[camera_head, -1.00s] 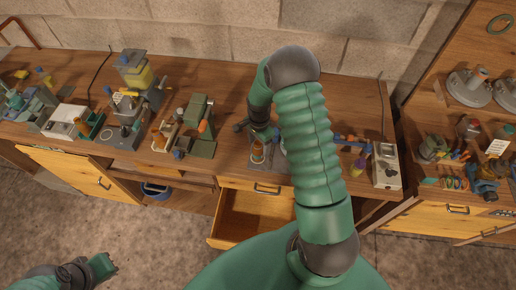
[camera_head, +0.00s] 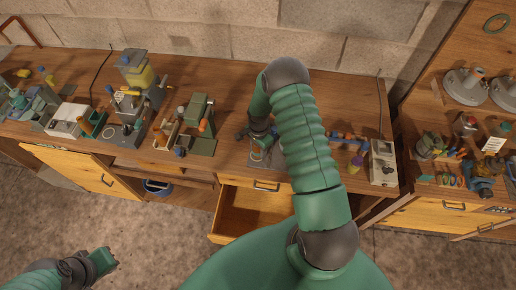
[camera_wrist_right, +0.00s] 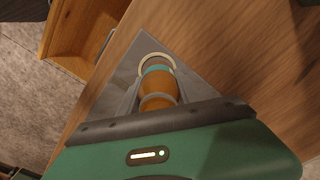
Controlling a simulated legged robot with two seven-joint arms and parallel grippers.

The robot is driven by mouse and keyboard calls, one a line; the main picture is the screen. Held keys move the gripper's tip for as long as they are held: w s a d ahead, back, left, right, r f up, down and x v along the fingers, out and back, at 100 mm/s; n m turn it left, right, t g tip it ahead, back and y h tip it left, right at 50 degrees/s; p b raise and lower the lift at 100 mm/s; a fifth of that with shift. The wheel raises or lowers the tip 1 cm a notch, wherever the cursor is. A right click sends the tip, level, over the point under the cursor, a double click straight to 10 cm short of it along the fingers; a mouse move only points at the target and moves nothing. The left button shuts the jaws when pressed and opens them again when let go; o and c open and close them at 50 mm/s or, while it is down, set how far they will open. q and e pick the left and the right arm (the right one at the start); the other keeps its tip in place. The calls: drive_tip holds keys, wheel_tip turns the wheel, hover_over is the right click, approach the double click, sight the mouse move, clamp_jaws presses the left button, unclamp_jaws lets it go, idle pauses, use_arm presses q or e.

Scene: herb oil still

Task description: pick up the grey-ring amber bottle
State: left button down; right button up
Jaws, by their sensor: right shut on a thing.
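The amber bottle (camera_wrist_right: 158,88), with a pale grey ring and a teal band, is between the fingers of my right gripper (camera_wrist_right: 157,104) in the right wrist view. That gripper is shut on it. In the head view my right gripper (camera_head: 260,138) is over the grey mat (camera_head: 252,163), and the bottle is mostly hidden by the gripper and arm. A pale circle on the mat is bare in the head view, so the bottle appears raised off it. My left gripper (camera_head: 104,262) is low at the left, over the floor, empty; its jaw opening is unclear.
An open drawer (camera_head: 222,213) juts from the bench below the mat. A green press (camera_head: 201,125) stands left of the mat; a white-grey device (camera_head: 383,165) stands to the right. Another bench with many small items (camera_head: 470,165) is at far right.

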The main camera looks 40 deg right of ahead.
drive_tip(key=shift+a, duration=0.1)
clamp_jaws()
drive_tip(key=shift+a+r, duration=0.2)
drive_tip(key=shift+a, duration=0.05)
